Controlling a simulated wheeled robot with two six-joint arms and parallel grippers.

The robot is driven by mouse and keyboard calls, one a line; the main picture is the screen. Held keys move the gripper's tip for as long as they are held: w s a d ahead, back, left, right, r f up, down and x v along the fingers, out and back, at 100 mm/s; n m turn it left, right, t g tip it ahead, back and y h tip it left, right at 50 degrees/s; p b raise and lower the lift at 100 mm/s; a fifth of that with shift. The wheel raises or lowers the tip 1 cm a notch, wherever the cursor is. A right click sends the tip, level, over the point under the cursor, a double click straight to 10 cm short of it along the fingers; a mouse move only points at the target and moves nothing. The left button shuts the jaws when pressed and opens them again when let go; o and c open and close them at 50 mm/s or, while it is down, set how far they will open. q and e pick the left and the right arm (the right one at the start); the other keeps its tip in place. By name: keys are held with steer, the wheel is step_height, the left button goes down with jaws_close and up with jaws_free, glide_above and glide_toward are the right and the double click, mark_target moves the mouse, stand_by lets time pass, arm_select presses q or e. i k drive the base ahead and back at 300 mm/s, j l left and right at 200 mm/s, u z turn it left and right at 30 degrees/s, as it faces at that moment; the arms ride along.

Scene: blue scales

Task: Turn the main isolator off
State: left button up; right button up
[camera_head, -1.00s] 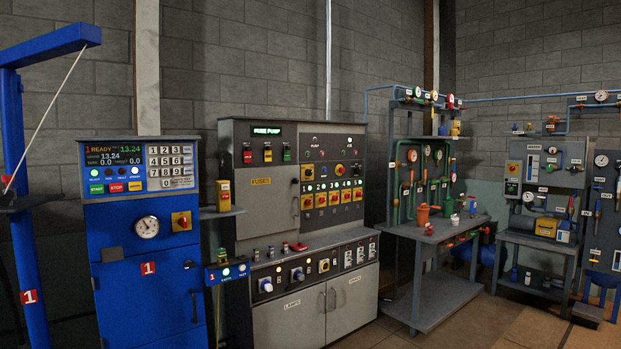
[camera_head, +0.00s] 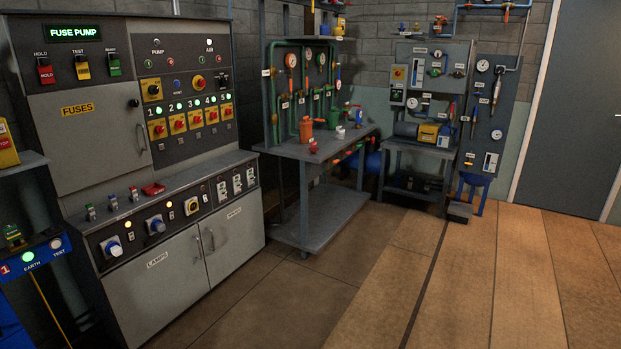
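No label reading main isolator is legible. A control cabinet (camera_head: 85,140) stands at the left, marked FUSE PUMP and FUSES. On its upper panel are a yellow-plated rotary switch (camera_head: 152,89) and a red-knobbed rotary switch (camera_head: 198,83). Below them is a row of numbered red-on-yellow rotary switches (camera_head: 194,120), with green lamps lit above them. I cannot tell which switch, if any of these, is the main isolator. The switches' exact positions are too small to read. Neither of my grippers is in view.
A grey workbench (camera_head: 345,140) with pipes and gauges stands right of the cabinet. Beyond it are a smaller bench (camera_head: 420,146) and a gauge board (camera_head: 490,120). A yellow box (camera_head: 6,145) is at the left edge. A door (camera_head: 572,110) is at the right; the floor before it is clear.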

mark_target(153, 89)
steer(key=i+u, duration=0.2)
steer(key=i, duration=0.3)
steer(key=i+l+u, duration=0.2)
steer(key=i, duration=0.25)
steer(key=i+u, duration=0.2)
steer(key=i, duration=0.3)
steer(key=i+l+u, duration=0.2)
steer(key=i, duration=0.25)
steer(key=l, duration=0.1)
